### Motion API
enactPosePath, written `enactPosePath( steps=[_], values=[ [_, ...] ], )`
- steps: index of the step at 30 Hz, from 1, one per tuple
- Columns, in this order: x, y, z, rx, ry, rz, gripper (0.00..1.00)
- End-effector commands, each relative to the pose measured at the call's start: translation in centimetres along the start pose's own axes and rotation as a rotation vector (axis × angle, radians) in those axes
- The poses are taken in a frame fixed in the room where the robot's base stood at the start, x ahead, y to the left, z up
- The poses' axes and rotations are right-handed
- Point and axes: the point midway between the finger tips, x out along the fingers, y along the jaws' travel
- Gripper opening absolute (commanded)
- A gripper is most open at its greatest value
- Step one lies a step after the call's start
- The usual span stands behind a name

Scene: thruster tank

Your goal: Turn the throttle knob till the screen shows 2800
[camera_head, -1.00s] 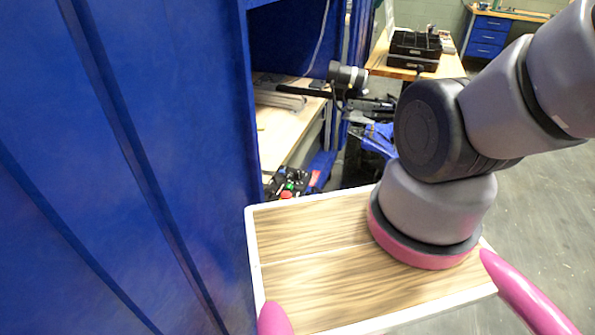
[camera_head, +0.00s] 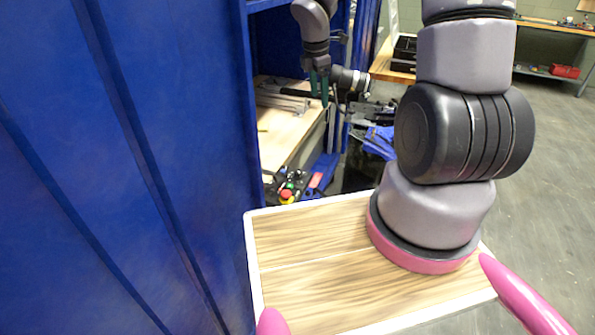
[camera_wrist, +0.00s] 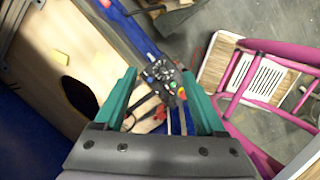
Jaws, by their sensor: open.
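A small dark control panel (camera_head: 292,184) with a red button (camera_head: 287,196) sits low at the front of the blue frame in the head view. In the wrist view the panel (camera_wrist: 158,72) lies beyond and between my fingertips, with a red-and-yellow button (camera_wrist: 181,93) near the right finger. Which part is the throttle knob is too small to tell, and no screen reading is legible. My gripper (camera_head: 319,98) has teal fingers, hangs pointing down above the bench, and is apart from the panel. In the wrist view my gripper (camera_wrist: 159,74) is open and empty.
A wooden bench top (camera_head: 285,135) lies inside the blue frame. A black-and-silver cylinder (camera_head: 350,79) is close beside my gripper in the head view. A tall blue wall (camera_head: 120,160) fills the left. A table (camera_head: 388,62) stands behind, with open floor at right.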

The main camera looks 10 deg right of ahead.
Motion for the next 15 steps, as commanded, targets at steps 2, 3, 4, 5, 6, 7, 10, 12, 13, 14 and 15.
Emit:
enactPosePath(
  steps=[2,3,4,5,6,7,10,12,13,14,15],
  values=[
    [4.0,0.3,-1.6,-0.186,0.034,-0.033,0.72],
    [5.7,0.5,-2.4,-0.279,0.053,-0.041,0.72],
    [7.0,0.5,-3.0,-0.345,0.068,-0.045,0.72],
    [8.1,0.5,-3.6,-0.406,0.083,-0.048,0.72],
    [9.5,0.5,-4.4,-0.484,0.103,-0.05,0.72],
    [10.4,0.5,-5.0,-0.536,0.117,-0.05,0.72],
    [12.9,0.3,-6.5,-0.67,0.158,-0.047,0.72],
    [14.0,0.2,-7.2,-0.733,0.177,-0.042,0.72],
    [14.3,0.2,-7.5,-0.751,0.183,-0.04,0.72],
    [14.6,0.2,-7.7,-0.766,0.187,-0.038,0.72],
    [14.8,0.2,-7.8,-0.78,0.191,-0.037,0.72]
  ],
)
